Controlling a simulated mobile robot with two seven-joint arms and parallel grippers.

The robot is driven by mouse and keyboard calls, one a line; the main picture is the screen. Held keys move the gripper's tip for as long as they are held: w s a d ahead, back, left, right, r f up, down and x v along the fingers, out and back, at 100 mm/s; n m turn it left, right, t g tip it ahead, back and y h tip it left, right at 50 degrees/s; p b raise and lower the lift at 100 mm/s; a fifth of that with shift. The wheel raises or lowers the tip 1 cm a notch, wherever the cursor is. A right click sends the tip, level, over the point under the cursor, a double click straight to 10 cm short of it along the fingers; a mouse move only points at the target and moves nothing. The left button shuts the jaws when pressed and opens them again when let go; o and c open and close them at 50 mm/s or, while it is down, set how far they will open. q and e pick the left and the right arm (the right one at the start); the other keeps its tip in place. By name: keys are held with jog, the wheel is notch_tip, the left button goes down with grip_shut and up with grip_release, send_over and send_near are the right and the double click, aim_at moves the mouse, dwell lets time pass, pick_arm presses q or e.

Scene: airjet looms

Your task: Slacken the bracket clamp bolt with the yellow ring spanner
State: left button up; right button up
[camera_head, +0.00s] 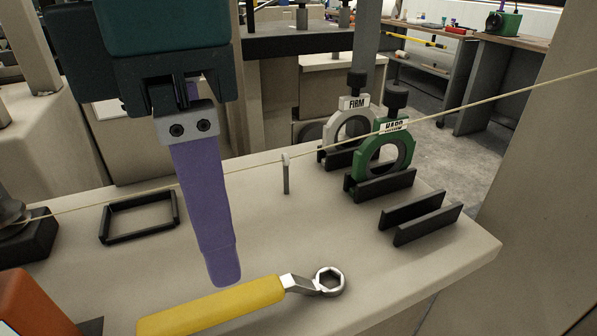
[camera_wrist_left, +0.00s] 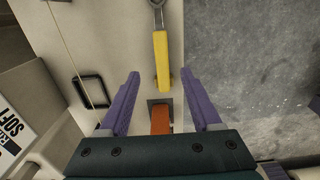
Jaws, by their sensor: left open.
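The yellow ring spanner lies flat on the pale bench top, its yellow handle (camera_head: 212,308) toward the front left and its steel ring (camera_head: 329,281) to the right. My left gripper (camera_head: 226,276) points down from above; one purple finger shows, its tip overlapping the handle's edge in the picture. In the left wrist view the left gripper (camera_wrist_left: 160,74) is open, with the spanner's handle (camera_wrist_left: 161,58) seen between its two purple fingers. Nothing is held, and I cannot tell the height above the handle. I cannot pick out the bracket clamp bolt. My right gripper is out of view.
A green ring gauge (camera_head: 362,163) and a grey "FIRM" one (camera_head: 331,130) stand in black holders at the back right. An empty black holder (camera_head: 428,222), a black frame (camera_head: 140,236) and an orange block (camera_head: 28,303) are nearby. A thread crosses above the bench.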

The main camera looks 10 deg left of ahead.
pick_arm(q)
send_over(231, 297)
jog(key=f, duration=0.2)
jog(key=s+f, duration=0.1)
jog(key=f, duration=0.5)
jog(key=w+f, duration=0.1)
jog(key=shift+f, duration=0.4)
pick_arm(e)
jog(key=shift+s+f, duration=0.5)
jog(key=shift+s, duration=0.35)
pick_arm(q)
jog(key=shift+c, duration=0.2)
grip_shut()
